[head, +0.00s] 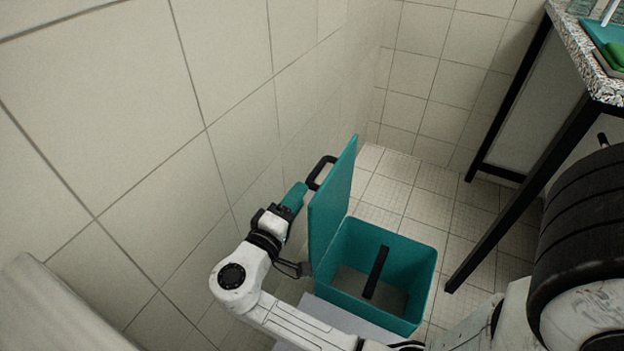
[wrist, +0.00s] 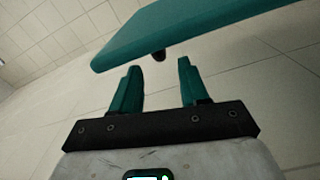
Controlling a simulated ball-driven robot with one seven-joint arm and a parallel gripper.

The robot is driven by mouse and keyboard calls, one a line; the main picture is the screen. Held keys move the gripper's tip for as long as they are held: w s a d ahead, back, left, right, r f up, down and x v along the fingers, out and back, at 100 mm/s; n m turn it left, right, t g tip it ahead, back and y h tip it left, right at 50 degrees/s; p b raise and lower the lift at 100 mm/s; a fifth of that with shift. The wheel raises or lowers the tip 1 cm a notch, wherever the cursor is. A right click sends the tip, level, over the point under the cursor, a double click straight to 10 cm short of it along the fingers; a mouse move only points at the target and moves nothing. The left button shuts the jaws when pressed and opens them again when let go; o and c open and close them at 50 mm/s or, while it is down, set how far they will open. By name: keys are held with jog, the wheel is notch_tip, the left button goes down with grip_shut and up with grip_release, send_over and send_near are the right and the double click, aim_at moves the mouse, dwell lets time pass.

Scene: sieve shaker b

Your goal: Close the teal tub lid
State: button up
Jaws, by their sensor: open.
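The teal tub (head: 425,262) stands on the floor with its lid (head: 333,205) raised upright at its left side. A black handle (head: 318,172) sticks out from the lid's outer, left face. My gripper (head: 299,188) is behind the lid, on the wall side, close to the handle. In the wrist view, my gripper (wrist: 157,72) is open, with its teal fingers apart and nothing between them. The lid (wrist: 190,28) crosses beyond the fingertips there, and a dark end, likely the handle (wrist: 159,55), shows beyond the gap. Contact with the lid cannot be told.
A tiled wall (head: 150,120) runs close along the left of my arm and the lid. A black bar (head: 376,272) lies inside the tub. A speckled-top table (head: 590,60) with black legs stands at the right. Tiled floor (head: 400,190) is clear behind the tub.

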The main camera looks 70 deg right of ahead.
aim_at(313, 174)
jog(key=d+b, duration=0.1)
jog(key=d, duration=0.7)
jog(key=shift+s, duration=0.2)
jog(key=shift+c, duration=0.3)
jog(key=shift+f, duration=0.1)
grip_shut()
